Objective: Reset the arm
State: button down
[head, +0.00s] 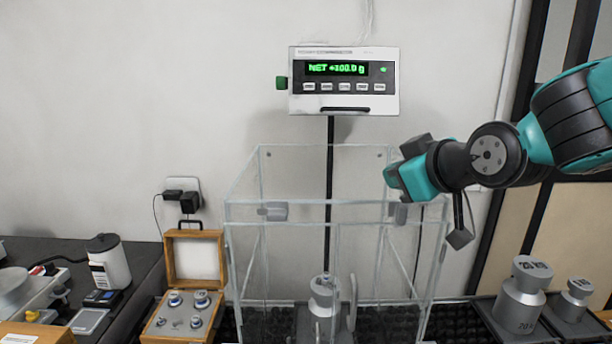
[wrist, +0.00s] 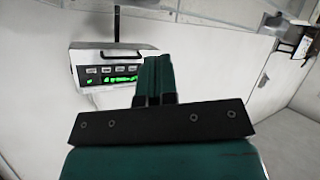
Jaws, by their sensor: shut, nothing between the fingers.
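My arm reaches in from the right in the head view. My gripper (head: 398,180) is at its end, above the right side of the glass weighing enclosure. In the wrist view the two teal fingers of my gripper (wrist: 154,75) are pressed together with nothing between them. The wall display (head: 343,82) reads "NET +100.0 g" in green, up and to the left of the gripper. The display also shows in the wrist view (wrist: 112,72), tilted, left of the fingers.
The glass enclosure (head: 290,213) holds a metal weight (head: 322,297). An open wooden box (head: 190,255) of small weights stands left of it. Large metal weights (head: 521,297) stand on the right. A dark table (head: 140,262) at far left carries a white container (head: 109,265).

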jog(key=s+f+g+b, duration=0.1)
jog(key=s+f+g, duration=0.3)
jog(key=s, duration=0.4)
jog(key=s+f+m+g+b, duration=0.1)
jog(key=s+f+g, duration=0.2)
jog(key=s, duration=0.6)
jog(key=s+f+g+h+b, duration=0.1)
jog(key=s+f+g, duration=0.3)
jog(key=s, duration=0.4)
jog(key=shift+s+d+f+m+g, duration=0.2)
jog(key=shift+s+f+m+g, duration=0.15)
jog(key=shift+f, duration=0.25)
